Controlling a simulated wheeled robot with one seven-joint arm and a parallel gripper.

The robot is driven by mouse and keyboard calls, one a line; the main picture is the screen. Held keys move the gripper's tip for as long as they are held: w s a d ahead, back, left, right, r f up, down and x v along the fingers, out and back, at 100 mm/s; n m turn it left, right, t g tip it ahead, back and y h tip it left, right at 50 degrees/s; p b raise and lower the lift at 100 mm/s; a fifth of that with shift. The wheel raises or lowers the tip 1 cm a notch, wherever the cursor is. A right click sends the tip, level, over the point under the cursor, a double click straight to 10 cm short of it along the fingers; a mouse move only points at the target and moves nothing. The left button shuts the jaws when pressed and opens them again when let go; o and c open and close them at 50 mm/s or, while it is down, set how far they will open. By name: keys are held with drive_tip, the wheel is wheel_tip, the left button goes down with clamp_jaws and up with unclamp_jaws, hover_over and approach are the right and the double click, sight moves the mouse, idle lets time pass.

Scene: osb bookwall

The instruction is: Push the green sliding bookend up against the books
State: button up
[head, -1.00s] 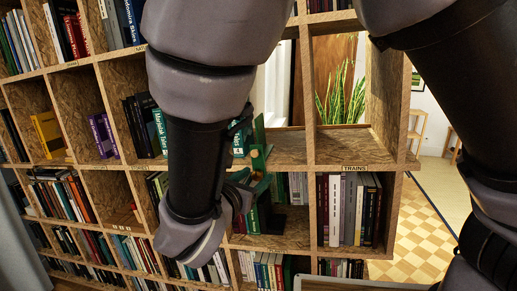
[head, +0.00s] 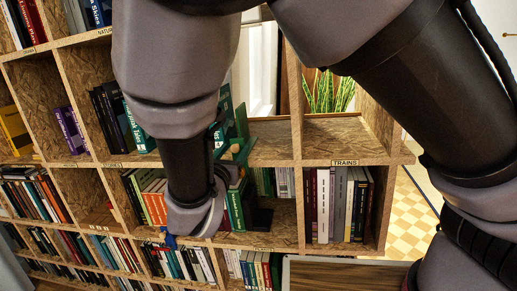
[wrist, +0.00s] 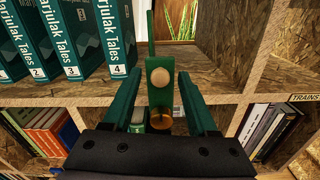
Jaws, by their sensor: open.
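The green sliding bookend (wrist: 161,57), an upright plate with a round wooden knob (wrist: 160,77), stands on a shelf of the chipboard bookcase. In the head view the bookend (head: 242,122) shows just right of my forearm. Teal numbered Marjulak Tales books (wrist: 87,38) stand to its left, with a gap between book 4 and the bookend. My gripper (wrist: 157,84) is open, its green fingers either side of the knob in the wrist view; I cannot tell whether they touch it. In the head view my arm hides most of the gripper and some books.
The bookcase (head: 297,200) has upright dividers and shelf edges around my gripper. A TRAINS label (head: 345,162) marks the compartment below right, holding several books (head: 338,205). The shelf (wrist: 212,77) right of the bookend is bare. A plant (head: 328,92) stands behind.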

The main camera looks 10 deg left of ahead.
drive_tip(key=shift+w, duration=0.85)
